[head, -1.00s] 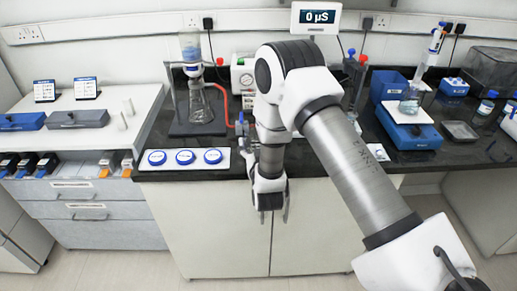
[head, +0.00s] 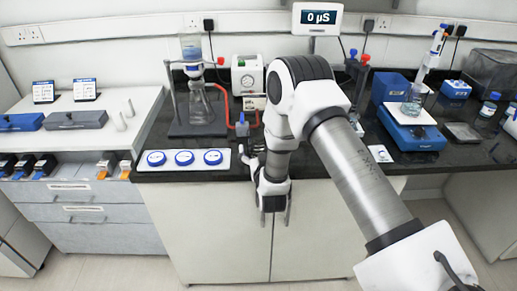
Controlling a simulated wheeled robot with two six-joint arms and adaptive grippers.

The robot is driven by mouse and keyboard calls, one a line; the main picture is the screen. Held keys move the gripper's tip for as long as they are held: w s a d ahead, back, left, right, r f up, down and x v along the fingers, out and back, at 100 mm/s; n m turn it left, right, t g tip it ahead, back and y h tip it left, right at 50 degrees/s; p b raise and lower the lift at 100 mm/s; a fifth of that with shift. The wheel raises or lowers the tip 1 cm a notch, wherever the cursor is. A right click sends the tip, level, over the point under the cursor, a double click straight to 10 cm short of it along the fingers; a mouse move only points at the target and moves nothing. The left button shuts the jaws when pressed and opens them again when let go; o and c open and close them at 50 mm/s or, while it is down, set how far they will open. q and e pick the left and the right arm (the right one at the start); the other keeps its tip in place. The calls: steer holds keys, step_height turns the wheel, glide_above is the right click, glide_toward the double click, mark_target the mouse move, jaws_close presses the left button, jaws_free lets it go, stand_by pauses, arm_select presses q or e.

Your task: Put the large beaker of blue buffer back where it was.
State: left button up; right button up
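A glass beaker (head: 411,108) with a little pale blue liquid stands on the white top of a blue bench device (head: 412,134) at the right of the bench. I cannot tell for sure whether it is the large beaker of blue buffer. My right gripper (head: 274,219) hangs in front of the bench edge, before the white cabinet doors, pointing down. Its fingers are apart with nothing seen between them. It is well left of the beaker and lower. My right arm hides part of the bench middle. My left gripper is not in view.
A stand with a glass bottle and flask (head: 199,106) and red tubing is at the bench's left. Three blue-rimmed discs (head: 185,158) lie at the front edge. A pressure-gauge box (head: 247,75) stands behind. Blue-capped bottles (head: 489,104) stand at far right.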

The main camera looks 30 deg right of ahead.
steer(key=shift+r, duration=0.2)
steer(key=f+b+v, duration=0.1)
steer(key=b+v, duration=0.1)
steer(key=v, duration=1)
steer(key=s+a+f+n+g+y, duration=0.1)
steer(key=s+a+f+g+y, duration=0.25)
steer(key=f, duration=0.55)
steer(key=s+a+f+n+g+y, duration=0.1)
steer(key=s+a+f+g, duration=0.1)
steer(key=s+f+g, duration=0.55)
steer(key=s+a+f+n+g+y, duration=0.1)
steer(key=s+a+f+g, duration=0.1)
steer(key=s+f, duration=0.2)
steer(key=s+a+f+n+g+y, duration=0.1)
steer(key=s+f, duration=0.3)
steer(key=s, duration=0.7)
steer(key=shift+s+a+f+g+y, duration=0.2)
steer(key=shift+s+a+g+y, duration=0.15)
steer(key=shift+g, duration=0.55)
